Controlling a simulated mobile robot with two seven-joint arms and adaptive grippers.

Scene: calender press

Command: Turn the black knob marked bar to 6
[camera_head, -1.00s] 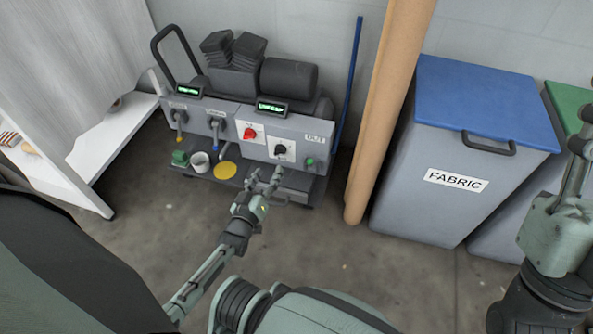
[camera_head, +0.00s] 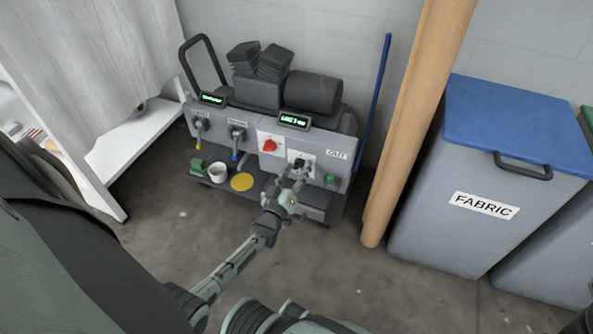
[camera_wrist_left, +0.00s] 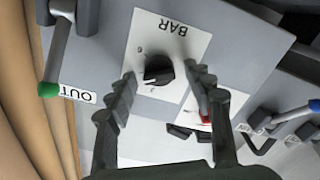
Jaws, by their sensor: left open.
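The black knob (camera_wrist_left: 158,70) sits on a white plate (camera_wrist_left: 170,36) marked BAR in the left wrist view. A digit that looks like 6 shows at one side of the knob. My left gripper (camera_wrist_left: 160,88) is open, with its fingers on either side of the knob in that view; I cannot tell whether they touch it. In the head view the left gripper (camera_head: 292,178) is in front of the plate (camera_head: 300,156) and partly hides the knob.
A red knob (camera_head: 269,146) is left of the plate, and a green knob (camera_head: 330,179) is to the right, below the OUT label (camera_head: 337,155). A white cup (camera_head: 218,173) and a yellow disc (camera_head: 242,182) are on the lower shelf. A FABRIC bin (camera_head: 470,225) stands right.

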